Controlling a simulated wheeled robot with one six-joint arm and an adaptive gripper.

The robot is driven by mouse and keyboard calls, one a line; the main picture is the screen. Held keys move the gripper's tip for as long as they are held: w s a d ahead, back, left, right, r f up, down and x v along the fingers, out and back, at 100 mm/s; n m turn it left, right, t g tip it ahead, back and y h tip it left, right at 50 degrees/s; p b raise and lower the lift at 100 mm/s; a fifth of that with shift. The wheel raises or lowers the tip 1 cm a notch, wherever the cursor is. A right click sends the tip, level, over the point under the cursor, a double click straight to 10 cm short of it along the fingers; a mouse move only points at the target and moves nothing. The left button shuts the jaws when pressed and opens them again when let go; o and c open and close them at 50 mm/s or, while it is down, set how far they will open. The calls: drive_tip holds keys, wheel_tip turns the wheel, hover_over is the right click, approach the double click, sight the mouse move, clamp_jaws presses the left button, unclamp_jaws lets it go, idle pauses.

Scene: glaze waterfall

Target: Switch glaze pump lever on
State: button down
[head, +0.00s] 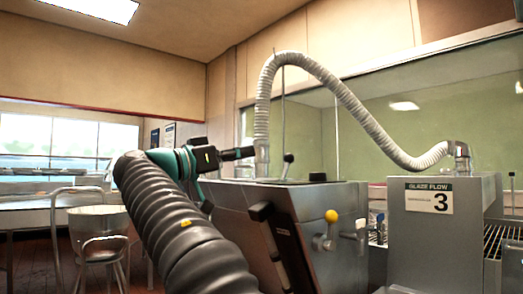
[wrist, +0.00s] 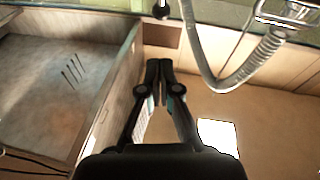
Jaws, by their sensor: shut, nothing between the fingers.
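My gripper (head: 247,153) is shut and empty, left of the hose's left end, above the grey metal glaze tank (head: 230,192). In the wrist view its fingertips (wrist: 158,64) are together. A lever with a black knob (head: 288,158) stands on the tank's top, right of my gripper. A black knob also shows at the top edge of the wrist view (wrist: 160,10), beyond my fingertips; I cannot tell if they touch. A yellow-knobbed lever (head: 331,216) sits on the tank's front. No label shows which is the pump lever.
A ribbed grey hose (head: 345,97) arches from the tank to a grey box with a "GLAZE FLOW 3" sign (head: 429,196); it also shows in the wrist view (wrist: 215,78). A dark panel (head: 285,240) leans on the tank front.

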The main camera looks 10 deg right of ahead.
drive_tip(key=shift+v, duration=1.9)
